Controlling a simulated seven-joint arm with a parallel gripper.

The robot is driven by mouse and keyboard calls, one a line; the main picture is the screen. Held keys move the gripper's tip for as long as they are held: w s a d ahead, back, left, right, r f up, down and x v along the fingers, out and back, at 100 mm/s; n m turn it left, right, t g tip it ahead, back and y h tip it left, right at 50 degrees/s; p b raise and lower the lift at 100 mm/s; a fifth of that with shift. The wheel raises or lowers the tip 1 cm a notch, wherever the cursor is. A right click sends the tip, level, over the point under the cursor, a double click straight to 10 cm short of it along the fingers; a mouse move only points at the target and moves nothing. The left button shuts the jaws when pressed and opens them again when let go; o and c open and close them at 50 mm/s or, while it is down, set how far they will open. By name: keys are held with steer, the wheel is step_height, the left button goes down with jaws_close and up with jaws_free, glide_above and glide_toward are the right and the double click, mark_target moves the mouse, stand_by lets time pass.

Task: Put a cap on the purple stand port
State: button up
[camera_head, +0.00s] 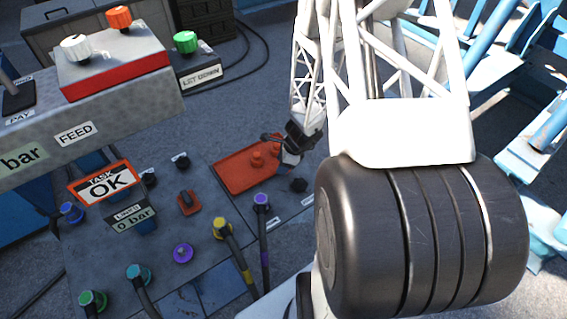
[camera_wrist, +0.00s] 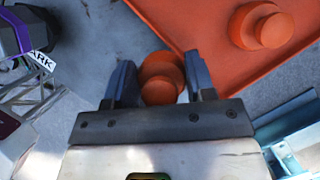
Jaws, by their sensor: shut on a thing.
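My gripper (camera_wrist: 160,78) is shut on an orange cap (camera_wrist: 160,72), a round stepped piece between its two fingers. In the head view my gripper (camera_head: 289,155) is at the right end of the orange tray (camera_head: 232,178). Another orange cap (camera_head: 257,160) sits on the tray; it also shows in the wrist view (camera_wrist: 262,26), right of the held cap. The purple stand port (camera_head: 183,253) is a round purple fitting on the grey panel, left of and nearer than the tray, with no hose on it. My gripper is well away from it.
Teal (camera_head: 139,275) and green (camera_head: 93,299) hose ends are at lower left. A red lever (camera_head: 187,202) lies left of the tray.

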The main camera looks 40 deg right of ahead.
steer(key=shift+w+a+r, duration=0.15)
steer(key=shift+w+a, duration=0.05)
steer(key=shift+a, duration=0.5)
steer(key=a+n, duration=0.1)
steer(key=a, duration=0.2)
steer(key=w+a+r+n, duration=0.1)
steer(key=a, duration=0.2)
steer(key=a+r+n+g, duration=0.1)
steer(key=a, duration=0.2)
steer(key=shift+w+a, duration=0.15)
steer(key=shift+a, duration=0.25)
steer(key=s+a+r+n+g, duration=0.1)
steer(key=s+a+r+n, duration=0.1)
steer(key=a, duration=0.9)
steer(key=s+a+r+n+g, duration=0.1)
steer(key=s+a+n, duration=0.3)
steer(key=a, duration=0.6)
steer(key=s+a+r+n+g, duration=0.1)
steer(key=s+a+r+n, duration=0.2)
steer(key=a, duration=0.8)
steer(key=shift+s+a+r+n+g, duration=0.3)
steer(key=shift+s+a+n+g, duration=0.1)
steer(key=shift+s, duration=0.25)
steer(key=shift+d, duration=0.1)
steer(key=shift+f, duration=0.2)
steer(key=shift+f, duration=4.2)
steer(key=shift+f, duration=0.35)
